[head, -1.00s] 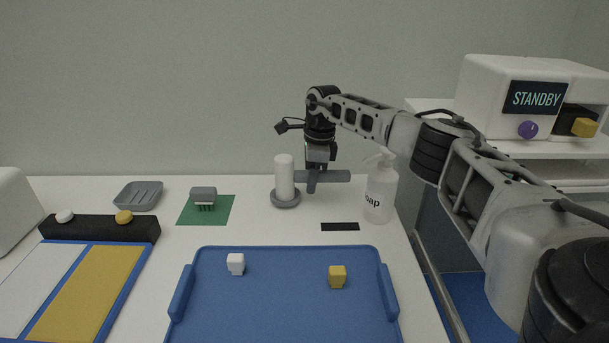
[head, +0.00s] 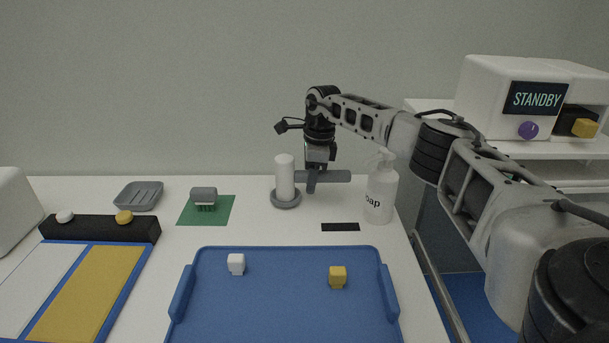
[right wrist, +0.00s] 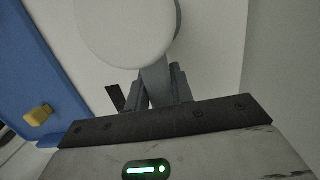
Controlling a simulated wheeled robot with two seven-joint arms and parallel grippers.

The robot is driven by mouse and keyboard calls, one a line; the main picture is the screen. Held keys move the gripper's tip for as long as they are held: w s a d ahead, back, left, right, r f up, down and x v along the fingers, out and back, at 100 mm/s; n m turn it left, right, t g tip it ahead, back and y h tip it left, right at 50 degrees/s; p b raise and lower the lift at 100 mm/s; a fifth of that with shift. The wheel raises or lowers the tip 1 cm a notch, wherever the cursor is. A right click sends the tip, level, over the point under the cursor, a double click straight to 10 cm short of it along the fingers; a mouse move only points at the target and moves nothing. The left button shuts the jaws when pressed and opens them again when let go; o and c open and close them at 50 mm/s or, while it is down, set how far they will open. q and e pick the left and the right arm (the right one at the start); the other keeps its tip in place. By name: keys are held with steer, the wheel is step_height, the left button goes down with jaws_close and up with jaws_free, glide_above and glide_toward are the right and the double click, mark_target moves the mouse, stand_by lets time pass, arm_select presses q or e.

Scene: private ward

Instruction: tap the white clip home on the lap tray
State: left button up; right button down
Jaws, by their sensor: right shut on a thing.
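The white clip (head: 236,263) stands on the back left part of the blue lap tray (head: 300,315). My right gripper (head: 312,183) is beyond the tray's back edge, shut on the grey handle of a mallet (head: 336,176). The mallet's white cylindrical head (head: 285,172) is upright in or just above a round grey base (head: 286,199); I cannot tell if it touches. In the right wrist view the pale round head (right wrist: 125,28) is close, and the handle (right wrist: 155,85) runs between the fingers (right wrist: 163,90). My left gripper is not in view.
A yellow clip (head: 338,276) stands on the tray's right. A brush (head: 203,196) and grey dish (head: 139,195) are left.

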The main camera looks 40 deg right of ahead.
steer(key=shift+s+d, duration=0.15)
steer(key=shift+d, duration=0.05)
steer(key=shift+r, duration=0.1)
steer(key=shift+r+p, duration=0.45)
steer(key=shift+p, duration=0.15)
steer(key=shift+s, duration=0.1)
step_height(320, 180, up, 5)
steer(key=p, duration=0.4)
steer(key=shift+a, duration=0.1)
steer(key=shift+w, duration=0.2)
